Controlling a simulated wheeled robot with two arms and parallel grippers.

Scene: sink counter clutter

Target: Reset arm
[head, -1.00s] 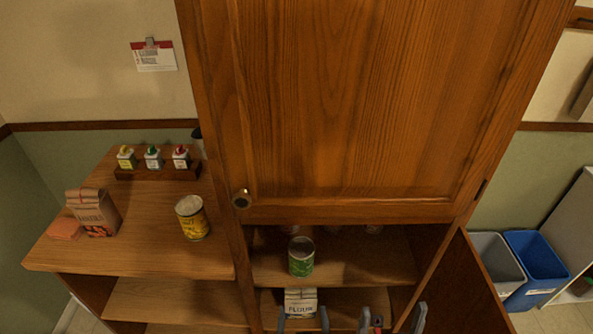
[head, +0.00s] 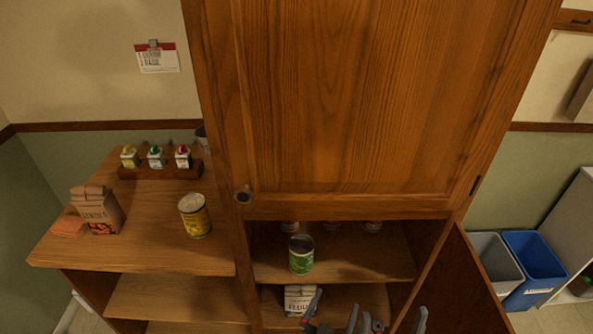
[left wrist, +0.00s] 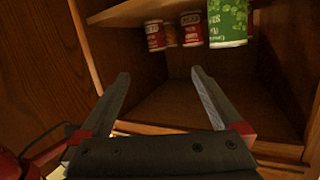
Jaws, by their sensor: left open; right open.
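My left gripper (head: 333,311) is at the bottom of the head view, in front of the lower cabinet shelf and just right of the flour bag (head: 298,299). In the left wrist view my left gripper (left wrist: 159,77) is open with nothing between its fingers, facing the inside of the cabinet. My right gripper (head: 394,320) is open at the bottom edge of the head view, right of the left one and partly cut off. The flour bag stands on the lower shelf, its lower right partly covered by my left gripper.
A green can (head: 301,254) stands on the cabinet shelf above, with red-labelled cans (left wrist: 190,29) behind. The open lower door (head: 456,290) stands at the right. A yellow can (head: 195,216) and paper bag (head: 98,210) stand on the left counter.

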